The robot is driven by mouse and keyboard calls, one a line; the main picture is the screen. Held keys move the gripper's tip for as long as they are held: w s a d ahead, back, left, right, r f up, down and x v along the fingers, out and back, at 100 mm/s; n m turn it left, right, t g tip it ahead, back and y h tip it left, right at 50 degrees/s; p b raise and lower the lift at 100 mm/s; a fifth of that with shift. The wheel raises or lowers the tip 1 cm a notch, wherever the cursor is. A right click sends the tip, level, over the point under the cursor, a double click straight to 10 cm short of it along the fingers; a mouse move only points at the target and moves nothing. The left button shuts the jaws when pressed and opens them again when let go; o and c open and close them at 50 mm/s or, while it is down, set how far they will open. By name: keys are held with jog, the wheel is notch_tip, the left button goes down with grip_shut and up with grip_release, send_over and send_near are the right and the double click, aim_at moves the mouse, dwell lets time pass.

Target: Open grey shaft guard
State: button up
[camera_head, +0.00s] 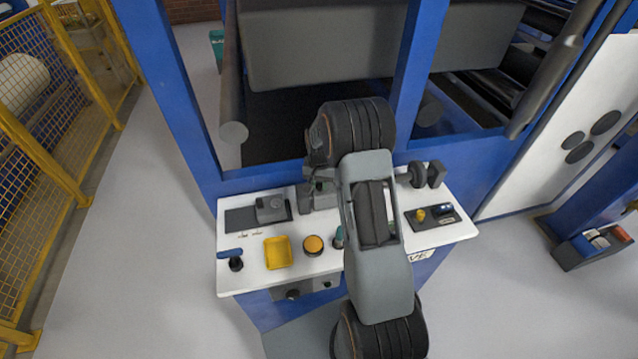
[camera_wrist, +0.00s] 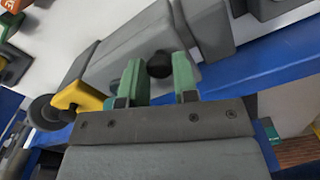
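The grey shaft guard (camera_wrist: 140,38) is a blocky grey cover with a round black knob (camera_wrist: 160,65), filling the upper middle of the wrist view. My gripper (camera_wrist: 160,75) has green fingers, one on each side of the knob, with a gap between them. The guard looks closed, lying along the shaft. In the head view my arm hides most of the guard; a grey block (camera_head: 306,197) shows left of the arm.
The white console top (camera_head: 255,280) carries a yellow tray (camera_head: 278,252), an orange button (camera_head: 313,244), a blue-handled lever (camera_head: 232,257) and a grey block (camera_head: 272,208) on a dark plate. A dark roller (camera_head: 418,174) stands at the back right. A blue frame (camera_head: 175,90) rises behind.

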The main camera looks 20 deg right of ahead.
grip_shut()
